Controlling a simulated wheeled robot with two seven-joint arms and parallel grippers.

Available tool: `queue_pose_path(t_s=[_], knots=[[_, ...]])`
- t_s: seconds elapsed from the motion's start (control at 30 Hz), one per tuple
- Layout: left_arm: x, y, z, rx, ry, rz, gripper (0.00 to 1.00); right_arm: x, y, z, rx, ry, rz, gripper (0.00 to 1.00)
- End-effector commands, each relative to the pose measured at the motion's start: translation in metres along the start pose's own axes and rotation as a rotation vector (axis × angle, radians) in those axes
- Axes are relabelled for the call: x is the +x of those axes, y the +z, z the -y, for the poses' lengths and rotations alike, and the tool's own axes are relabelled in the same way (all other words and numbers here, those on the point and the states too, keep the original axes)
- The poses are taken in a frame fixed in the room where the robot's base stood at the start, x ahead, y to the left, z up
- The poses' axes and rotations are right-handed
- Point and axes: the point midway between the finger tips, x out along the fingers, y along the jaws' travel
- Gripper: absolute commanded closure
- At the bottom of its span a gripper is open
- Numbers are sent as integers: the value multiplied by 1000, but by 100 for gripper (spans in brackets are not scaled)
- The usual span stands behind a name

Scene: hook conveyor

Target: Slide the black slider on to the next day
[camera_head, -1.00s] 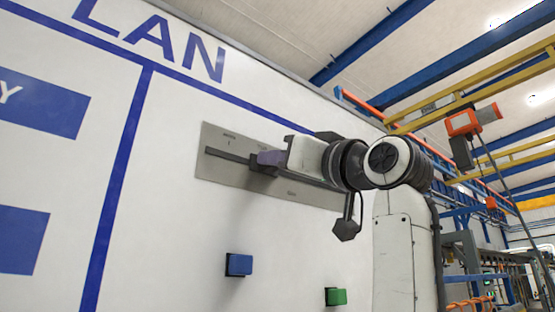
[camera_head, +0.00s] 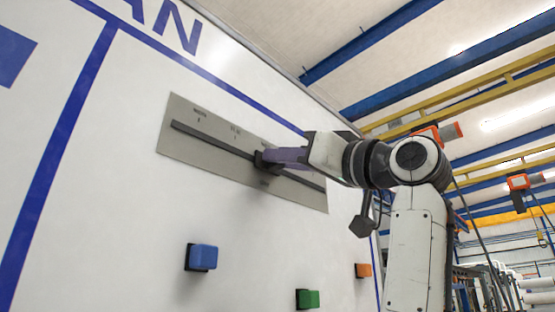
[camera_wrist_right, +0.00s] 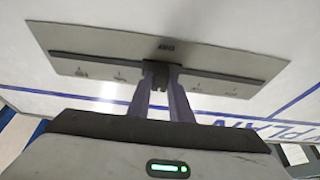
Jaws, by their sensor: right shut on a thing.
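A grey metal plate (camera_head: 190,143) is fixed on the white board, with a dark rail (camera_head: 210,138) running along its length and small day labels above it. The black slider (camera_head: 262,163) sits on the rail near the middle of its length. My right gripper (camera_head: 272,158) is shut on the slider, its purple fingers on either side of it. The wrist view shows the plate (camera_wrist_right: 110,40), the slider (camera_wrist_right: 157,72) and the gripper's two fingers (camera_wrist_right: 158,90) around it. The labels are too small to read surely. My left gripper is not in view.
Blue (camera_head: 203,257), green (camera_head: 307,299) and orange (camera_head: 363,270) blocks are on the board below the plate. Blue painted lines cross the board. Yellow and blue beams run overhead at right.

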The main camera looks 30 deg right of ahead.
Motion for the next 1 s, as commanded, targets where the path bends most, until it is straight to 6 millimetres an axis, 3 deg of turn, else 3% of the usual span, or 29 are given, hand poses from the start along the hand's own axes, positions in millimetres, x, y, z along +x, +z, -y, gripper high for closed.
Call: queue_pose_path(t_s=[0.03,0.07,0.17,0.57,1.0], knots=[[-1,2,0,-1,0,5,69,0,-1,1,0,-1,-1,100],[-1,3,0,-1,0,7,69,0,-1,1,0,-1,-1,78],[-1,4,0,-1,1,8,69,0,-1,1,0,-1,-1,62],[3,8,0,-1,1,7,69,-10,1,0,-1,0,-2,62],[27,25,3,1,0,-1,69,-89,1,0,-2,1,-3,62]])
